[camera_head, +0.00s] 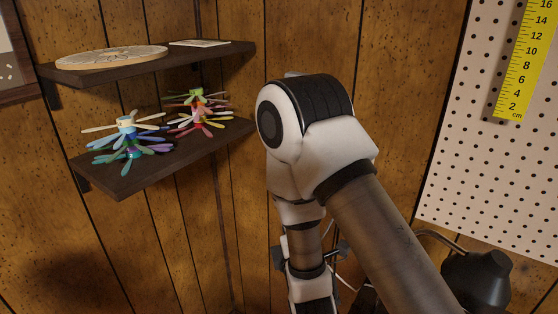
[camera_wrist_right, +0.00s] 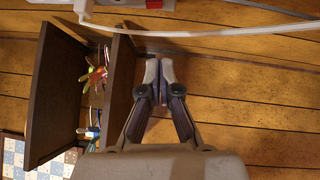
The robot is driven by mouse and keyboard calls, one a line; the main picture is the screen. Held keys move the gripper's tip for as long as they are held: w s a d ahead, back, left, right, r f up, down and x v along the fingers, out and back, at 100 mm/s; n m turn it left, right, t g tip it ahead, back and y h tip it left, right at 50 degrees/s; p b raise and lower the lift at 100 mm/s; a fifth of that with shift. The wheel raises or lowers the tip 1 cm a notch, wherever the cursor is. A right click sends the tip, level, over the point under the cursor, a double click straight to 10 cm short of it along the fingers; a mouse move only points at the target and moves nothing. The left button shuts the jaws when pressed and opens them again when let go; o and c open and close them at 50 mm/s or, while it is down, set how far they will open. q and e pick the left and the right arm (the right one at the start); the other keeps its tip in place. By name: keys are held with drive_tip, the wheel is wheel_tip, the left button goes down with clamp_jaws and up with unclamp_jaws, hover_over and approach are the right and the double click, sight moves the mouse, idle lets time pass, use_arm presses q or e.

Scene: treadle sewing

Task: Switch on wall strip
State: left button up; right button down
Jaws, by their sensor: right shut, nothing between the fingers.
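In the right wrist view, a pale wall strip (camera_wrist_right: 125,3) shows at the top edge, partly cut off. A small red part (camera_wrist_right: 154,4), perhaps its switch, sits at its right end. A white plug (camera_wrist_right: 83,8) is in the strip, with a white cord. My right gripper (camera_wrist_right: 160,68) is shut and empty, its fingertips pointing at the strip but apart from it, below the cord in the picture. In the head view my right arm's bend fills the middle; I cannot make out the gripper or strip there. My left gripper is in neither view.
Two dark shelves (camera_head: 128,178) hold colourful spool-like stands (camera_head: 126,138) and a round board (camera_head: 112,57). A white pegboard (camera_head: 480,170) with a yellow ruler (camera_head: 526,62) hangs at the right. A dark lamp-like object (camera_head: 478,278) is below it. A grey cord (camera_wrist_right: 275,9) crosses near the strip.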

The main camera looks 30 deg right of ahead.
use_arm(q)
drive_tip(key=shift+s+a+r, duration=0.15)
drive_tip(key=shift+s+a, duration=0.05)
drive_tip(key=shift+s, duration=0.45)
use_arm(e)
drive_tip(key=w+d+r, duration=0.2)
drive_tip(key=w+d, duration=0.4)
drive_tip(key=w, duration=0.3)
drive_tip(key=shift+d+r, duration=0.35)
drive_tip(key=shift+d, duration=0.05)
